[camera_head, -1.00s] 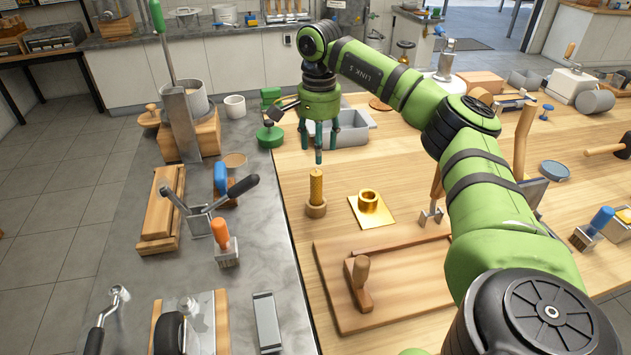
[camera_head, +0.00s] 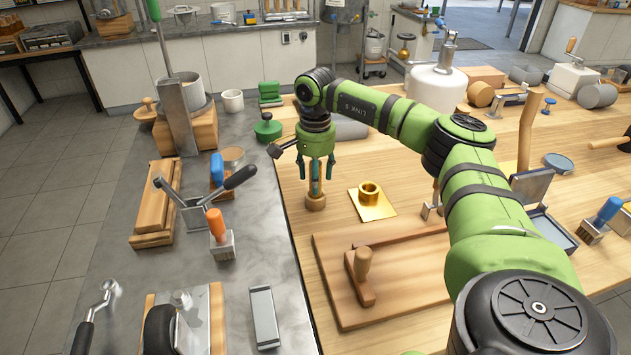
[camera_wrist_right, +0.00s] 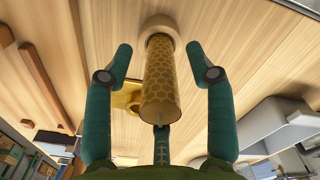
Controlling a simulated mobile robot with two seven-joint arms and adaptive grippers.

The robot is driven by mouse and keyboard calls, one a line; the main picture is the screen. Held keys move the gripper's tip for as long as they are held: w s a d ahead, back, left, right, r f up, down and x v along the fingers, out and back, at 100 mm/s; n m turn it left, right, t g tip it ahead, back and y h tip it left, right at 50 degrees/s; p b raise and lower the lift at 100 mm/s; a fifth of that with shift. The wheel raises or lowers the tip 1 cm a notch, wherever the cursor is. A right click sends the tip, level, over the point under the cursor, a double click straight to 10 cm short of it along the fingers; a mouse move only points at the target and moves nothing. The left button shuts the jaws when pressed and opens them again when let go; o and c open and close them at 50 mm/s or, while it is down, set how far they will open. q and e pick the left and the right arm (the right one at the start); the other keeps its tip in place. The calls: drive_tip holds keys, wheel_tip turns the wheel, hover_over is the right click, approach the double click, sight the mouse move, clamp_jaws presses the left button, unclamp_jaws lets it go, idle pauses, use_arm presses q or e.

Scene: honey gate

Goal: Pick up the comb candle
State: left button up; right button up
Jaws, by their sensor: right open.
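The comb candle (camera_wrist_right: 162,85) is a yellow-brown cylinder with a honeycomb pattern and a short wick. It stands upright in a small round wooden holder (camera_head: 315,203) on the wooden table. My right gripper (camera_head: 316,185) points down over it, with its fingers around the candle. In the right wrist view, the fingers are spread, with gaps on both sides of the candle. In the head view the fingers and palm hide most of the candle. My left gripper is not in view.
A gold square plate with a ring (camera_head: 372,203) lies just right of the holder. A wooden board (camera_head: 405,285) with a wooden-handled block (camera_head: 361,276) is in front. A green-lidded jar (camera_head: 267,128) stands behind left, on the grey counter (camera_head: 255,205).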

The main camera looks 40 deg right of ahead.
clamp_jaws()
